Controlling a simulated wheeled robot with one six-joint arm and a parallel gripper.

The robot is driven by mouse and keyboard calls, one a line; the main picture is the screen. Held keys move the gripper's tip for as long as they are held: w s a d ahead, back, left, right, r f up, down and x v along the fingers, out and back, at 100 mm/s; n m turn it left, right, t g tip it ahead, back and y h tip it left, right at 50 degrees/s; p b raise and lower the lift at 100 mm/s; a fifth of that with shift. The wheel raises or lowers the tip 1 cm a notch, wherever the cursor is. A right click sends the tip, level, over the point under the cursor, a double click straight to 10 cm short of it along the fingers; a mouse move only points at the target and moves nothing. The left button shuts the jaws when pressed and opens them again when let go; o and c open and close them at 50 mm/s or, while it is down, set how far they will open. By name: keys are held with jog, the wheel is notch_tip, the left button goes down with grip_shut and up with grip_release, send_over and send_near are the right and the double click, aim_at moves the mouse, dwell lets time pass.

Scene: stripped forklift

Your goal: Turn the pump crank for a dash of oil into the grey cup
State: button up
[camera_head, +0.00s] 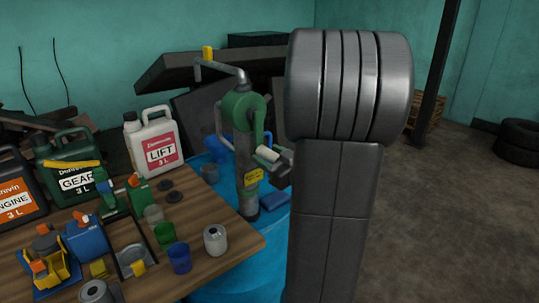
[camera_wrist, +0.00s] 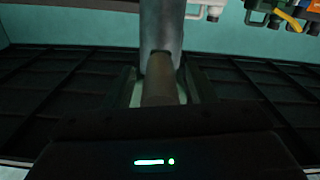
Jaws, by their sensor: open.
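The green hand pump (camera_head: 243,110) stands upright on a blue drum (camera_head: 222,290), its spout (camera_head: 220,66) bent out to the left at the top. Its crank arm hangs down and ends in a pale handle (camera_head: 267,153). My gripper (camera_head: 279,162) is at this handle, partly hidden behind my arm. In the wrist view a dark grey bar, seemingly the handle (camera_wrist: 160,88), lies between the open fingers; contact cannot be told. Another greyish cup (camera_head: 153,213) is on the table.
The wooden table (camera_head: 235,250) at left holds a green cup (camera_head: 165,234), a blue cup (camera_head: 180,258), a pale tin (camera_head: 215,239) and several oil jugs, including the white LIFT jug (camera_head: 153,145).

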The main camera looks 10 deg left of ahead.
jog(key=shift+w+a, duration=0.1)
grip_shut()
jog(key=m, duration=0.1)
jog(key=s+a+m, duration=0.1)
jog(key=s+m+p, duration=0.1)
jog(key=shift+s+a+r+m, duration=0.2)
jog(key=shift+a+r+m, duration=0.05)
jog(key=shift+a+m, duration=0.15)
dwell(0.3)
grip_release()
jog(key=b+v, duration=0.1)
jog(key=v, duration=1.2)
jog(key=shift+s+d, duration=0.25)
jog(key=shift+d, duration=0.05)
